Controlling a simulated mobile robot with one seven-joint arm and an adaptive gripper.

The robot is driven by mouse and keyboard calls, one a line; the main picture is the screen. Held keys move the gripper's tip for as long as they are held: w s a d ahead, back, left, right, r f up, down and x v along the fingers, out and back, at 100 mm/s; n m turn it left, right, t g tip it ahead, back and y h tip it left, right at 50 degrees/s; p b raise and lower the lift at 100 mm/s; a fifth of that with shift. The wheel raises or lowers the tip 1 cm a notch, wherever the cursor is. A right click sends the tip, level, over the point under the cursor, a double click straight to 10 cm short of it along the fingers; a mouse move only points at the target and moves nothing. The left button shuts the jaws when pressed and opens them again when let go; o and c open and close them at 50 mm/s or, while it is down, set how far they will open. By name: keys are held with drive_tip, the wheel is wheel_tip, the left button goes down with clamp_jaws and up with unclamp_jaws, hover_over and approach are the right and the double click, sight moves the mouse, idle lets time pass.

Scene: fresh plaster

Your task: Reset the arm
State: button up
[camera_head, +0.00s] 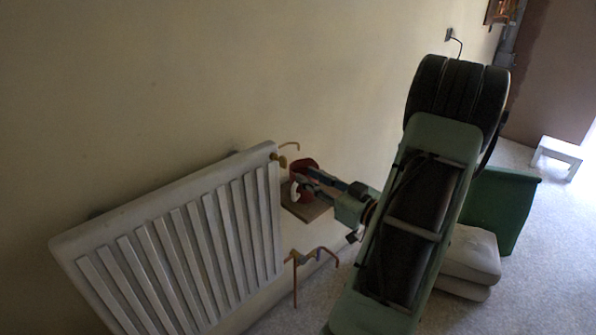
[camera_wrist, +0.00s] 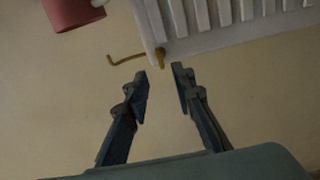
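My gripper (camera_head: 316,180) reaches left toward the right end of the white radiator (camera_head: 175,250). In the wrist view my gripper (camera_wrist: 160,82) is open, with a gap between its two dark fingers and nothing in it. The radiator (camera_wrist: 225,22) is beyond the fingertips, and its brass valve (camera_wrist: 160,57) appears just past the gap. My arm extends across the right half of the head view.
A red mug-like thing (camera_wrist: 74,12) shows at the wrist view's upper left; the red thing (camera_head: 303,165) near my fingers partly hides behind them. A small wooden board (camera_head: 308,211) lies below. Copper pipes (camera_head: 296,275), a green bin (camera_head: 503,200) and a cushion (camera_head: 475,255) are nearby.

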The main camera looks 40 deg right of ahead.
drive_tip(key=shift+s, duration=0.55)
drive_tip(key=shift+d, duration=0.1)
